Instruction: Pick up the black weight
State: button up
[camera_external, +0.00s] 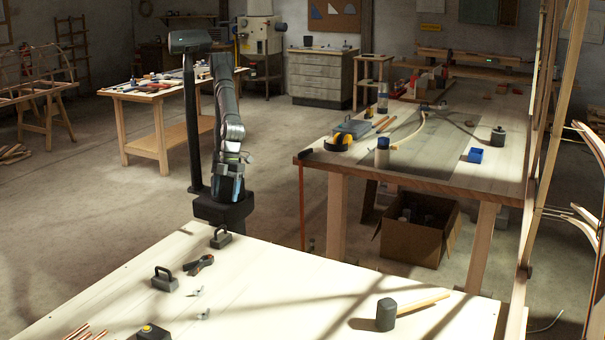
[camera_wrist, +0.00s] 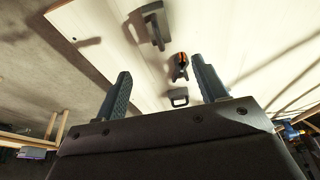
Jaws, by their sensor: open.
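Two black weights with loop handles stand on the pale near table. One black weight (camera_external: 221,238) is near the table's far edge, just below and in front of my gripper (camera_external: 236,190); it shows small between the fingers in the wrist view (camera_wrist: 179,98). The other black weight (camera_external: 164,281) is nearer the camera and to the left, and shows at the top of the wrist view (camera_wrist: 154,30). My gripper (camera_wrist: 161,68) is open and empty, its two dark fingers spread wide. It is above and apart from both weights.
A black and orange clamp (camera_external: 199,265) lies between the weights. Small metal pieces (camera_external: 196,293) lie close by. A mallet (camera_external: 388,314) is at the table's right, and a black thing with a yellow top (camera_external: 152,332) at the front. The table's middle is clear.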

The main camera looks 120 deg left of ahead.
aim_at(222, 226)
jog(key=x, duration=1)
jog(key=shift+a+x, duration=0.15)
jog(key=shift+x, duration=1.15)
jog(key=shift+a+x, duration=0.15)
jog(key=shift+x, duration=1.15)
jog(key=shift+s+f, duration=0.1)
jog(key=shift+s, duration=0.05)
jog(key=c, duration=1.3)
grip_shut()
jog(key=shift+r, duration=0.2)
